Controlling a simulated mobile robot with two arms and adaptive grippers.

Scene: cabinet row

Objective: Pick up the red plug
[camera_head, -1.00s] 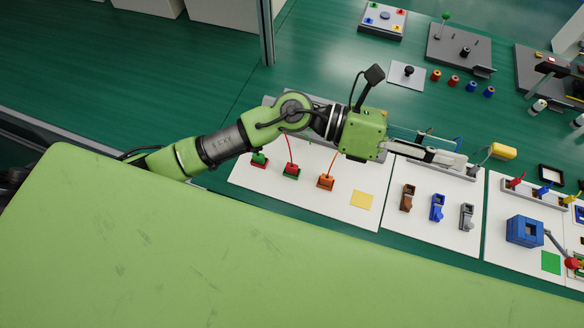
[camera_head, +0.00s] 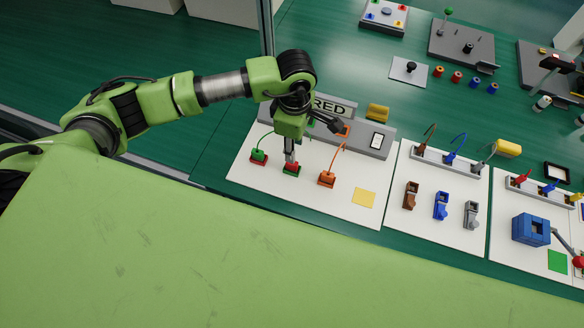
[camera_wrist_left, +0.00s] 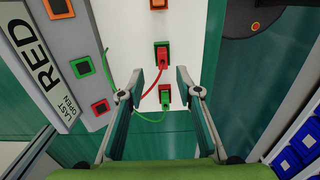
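The red plug (camera_head: 292,166) sits on a green base in the middle of a row of three plugs on the white board. In the left wrist view the red plug (camera_wrist_left: 162,54) and its red cable lie just beyond the fingertips, near the centreline. My left gripper (camera_head: 290,160) points down directly over it and partly hides it. In the left wrist view my left gripper (camera_wrist_left: 160,76) has its fingers apart, with nothing clearly clamped between them. Whether a finger touches the plug cannot be told. My right gripper is not in view.
A green plug (camera_head: 258,156) on a red base stands close at left; an orange plug (camera_head: 327,179) stands at right. Their cables rise nearby. A grey panel with a "RED" sign (camera_head: 332,106) stands behind. A yellow square (camera_head: 364,197) lies on open board at right.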

